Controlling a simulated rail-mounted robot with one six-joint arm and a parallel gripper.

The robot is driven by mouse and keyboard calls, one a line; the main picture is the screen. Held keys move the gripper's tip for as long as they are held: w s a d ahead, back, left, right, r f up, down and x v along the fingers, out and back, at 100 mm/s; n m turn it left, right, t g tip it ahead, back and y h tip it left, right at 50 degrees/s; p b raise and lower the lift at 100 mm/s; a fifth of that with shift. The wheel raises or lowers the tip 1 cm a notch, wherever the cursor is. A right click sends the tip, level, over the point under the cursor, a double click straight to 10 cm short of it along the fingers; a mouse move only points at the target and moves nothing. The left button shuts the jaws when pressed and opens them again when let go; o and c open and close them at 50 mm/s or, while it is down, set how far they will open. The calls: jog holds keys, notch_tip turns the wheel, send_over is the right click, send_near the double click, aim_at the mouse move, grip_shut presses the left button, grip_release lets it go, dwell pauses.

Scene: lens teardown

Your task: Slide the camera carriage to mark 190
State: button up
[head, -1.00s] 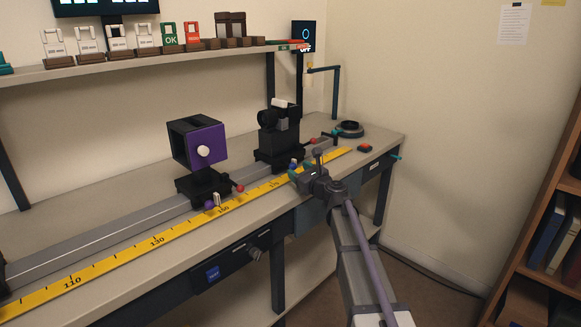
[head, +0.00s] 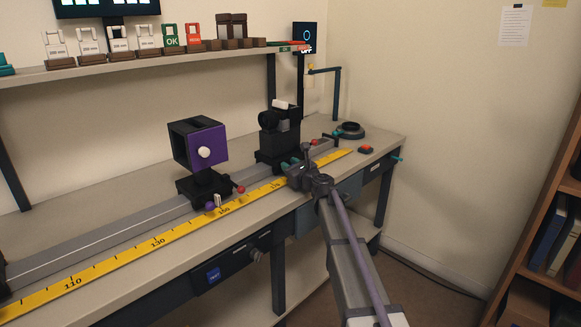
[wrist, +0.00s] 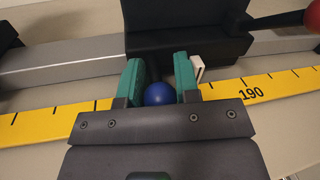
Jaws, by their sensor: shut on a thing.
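The black camera carriage (head: 274,157) stands on the rail at right in the head view, carrying a black device with a white top. Its dark base (wrist: 185,30) fills the top middle of the wrist view. My gripper (head: 290,165) is at its front; in the wrist view the green fingers (wrist: 159,85) are shut on the blue knob (wrist: 159,94). A white pointer (wrist: 197,70) stands just right of the right finger, over the yellow scale (wrist: 285,88). The printed 190 lies to the pointer's right.
A second carriage with a purple box (head: 207,147) stands farther left on the grey rail (head: 110,240). Red knobs (head: 240,189) sit by the rail, one (wrist: 313,15) right of the camera carriage. A black ring (head: 349,130) and a red button (head: 366,149) lie at the bench's right end.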

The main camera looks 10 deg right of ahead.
aim_at(300, 155)
grip_shut()
jog(key=w+d, duration=0.1)
jog(key=d, duration=0.1)
jog(key=w+d, duration=0.3)
jog(key=d, duration=0.1)
jog(key=shift+w+d, duration=0.2)
jog(key=shift+w, duration=0.1)
jog(key=o, duration=0.9)
grip_release()
jog(key=shift+c, duration=0.2)
jog(key=shift+s, duration=0.1)
jog(key=v, duration=1)
jog(key=shift+s, duration=0.35)
